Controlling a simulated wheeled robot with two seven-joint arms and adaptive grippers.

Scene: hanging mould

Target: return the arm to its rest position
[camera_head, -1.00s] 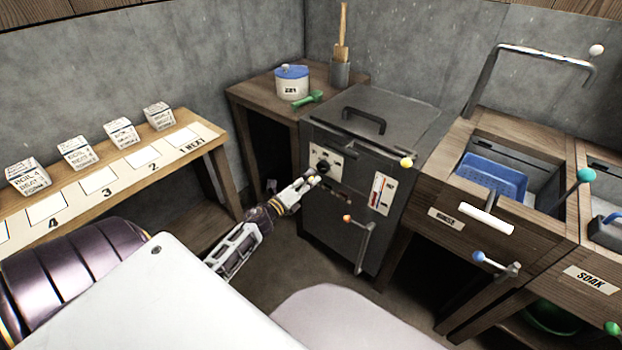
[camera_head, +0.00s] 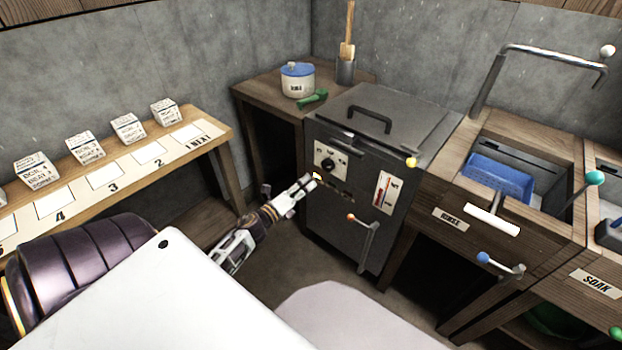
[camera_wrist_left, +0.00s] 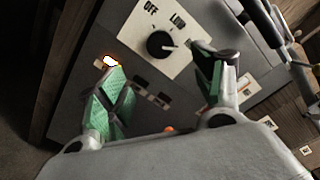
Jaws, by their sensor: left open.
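My left gripper (camera_head: 306,184) is just in front of the dark grey metal cabinet (camera_head: 345,225), below and left of its control knob. In the left wrist view its two green-padded fingers (camera_wrist_left: 165,95) are spread apart with nothing between them. The black knob (camera_head: 327,164) sits on a white plate; in the left wrist view the knob (camera_wrist_left: 160,45) is beyond the fingertips, apart from them, with "OFF" and "LOW" marks readable. A small light glows (camera_wrist_left: 110,61) by the left finger. My right gripper is not in view.
A side table with a blue-lidded pot (camera_head: 297,80) stands behind. A shelf with numbered places and several labelled blocks (camera_head: 128,127) runs along the left. A rinse sink with a blue basket (camera_head: 499,177) is at right. A lever (camera_head: 367,240) sticks out from the cabinet front.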

